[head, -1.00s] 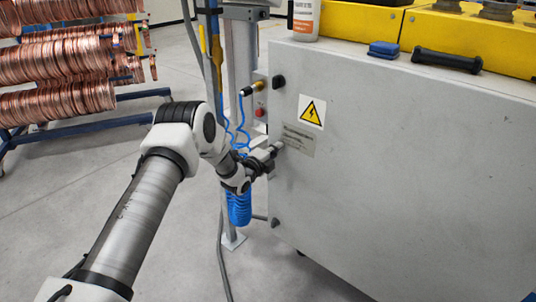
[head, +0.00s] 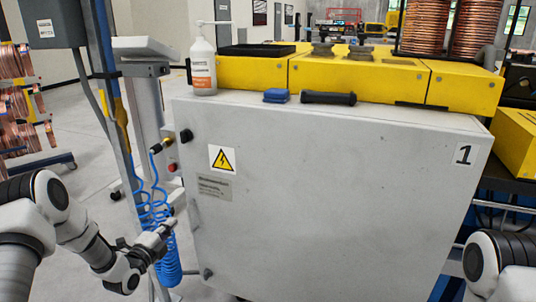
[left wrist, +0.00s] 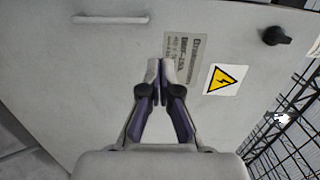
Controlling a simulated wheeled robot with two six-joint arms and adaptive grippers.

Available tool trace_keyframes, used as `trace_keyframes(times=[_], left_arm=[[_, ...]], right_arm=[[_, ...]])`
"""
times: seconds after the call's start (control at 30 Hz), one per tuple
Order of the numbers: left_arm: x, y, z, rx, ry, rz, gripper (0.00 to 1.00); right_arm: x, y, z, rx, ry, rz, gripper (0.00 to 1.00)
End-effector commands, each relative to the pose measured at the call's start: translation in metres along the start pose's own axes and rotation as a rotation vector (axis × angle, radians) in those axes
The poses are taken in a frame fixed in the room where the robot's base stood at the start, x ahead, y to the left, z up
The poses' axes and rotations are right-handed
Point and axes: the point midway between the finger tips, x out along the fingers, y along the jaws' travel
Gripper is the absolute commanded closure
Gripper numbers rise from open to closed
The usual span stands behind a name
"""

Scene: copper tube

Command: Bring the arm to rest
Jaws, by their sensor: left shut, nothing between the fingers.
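My left arm comes in from the left in the head view, and its gripper (head: 168,228) is beside the left edge of the grey cabinet (head: 330,190). In the left wrist view my left gripper (left wrist: 160,68) has its fingertips together with nothing between them. The cabinet face (left wrist: 90,75) fills most of that view behind the fingers. I cannot tell the exact gap to the cabinet. Part of my right arm (head: 490,262) shows at the lower right of the head view; its gripper is out of view.
A blue coiled hose (head: 165,262) hangs behind my left gripper, near a post (head: 103,90). A white bottle (head: 203,68), a blue item (head: 276,96) and a black handle (head: 328,98) are on top of the cabinet. Copper coils (head: 15,105) are at far left.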

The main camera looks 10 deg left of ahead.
Motion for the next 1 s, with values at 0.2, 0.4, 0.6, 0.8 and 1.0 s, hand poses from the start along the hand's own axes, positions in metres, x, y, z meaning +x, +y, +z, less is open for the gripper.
trace_keyframes(times=[0.2, 0.4, 0.6, 0.8, 1.0], left_arm=[[-0.013, 0.059, -0.084, -0.002, 0.123, 0.155, 1.00], [-0.118, 0.170, -0.182, -0.301, 0.088, 0.641, 1.00], [-0.267, 0.228, -0.217, -0.710, -0.308, 1.104, 1.00], [-0.377, 0.227, -0.213, -1.052, -0.910, 1.253, 1.00], [-0.404, 0.199, -0.208, -1.305, -1.296, 1.144, 1.00]], right_arm=[[0.000, 0.000, 0.000, 0.000, 0.000, 0.000, 0.57], [0.000, 0.000, 0.000, 0.000, 0.000, 0.000, 0.57], [0.000, 0.000, 0.000, 0.000, 0.000, 0.000, 0.57], [0.000, 0.000, 0.000, 0.000, 0.000, 0.000, 0.57], [-0.025, 0.000, 0.001, 0.000, -0.002, 0.000, 0.57]])
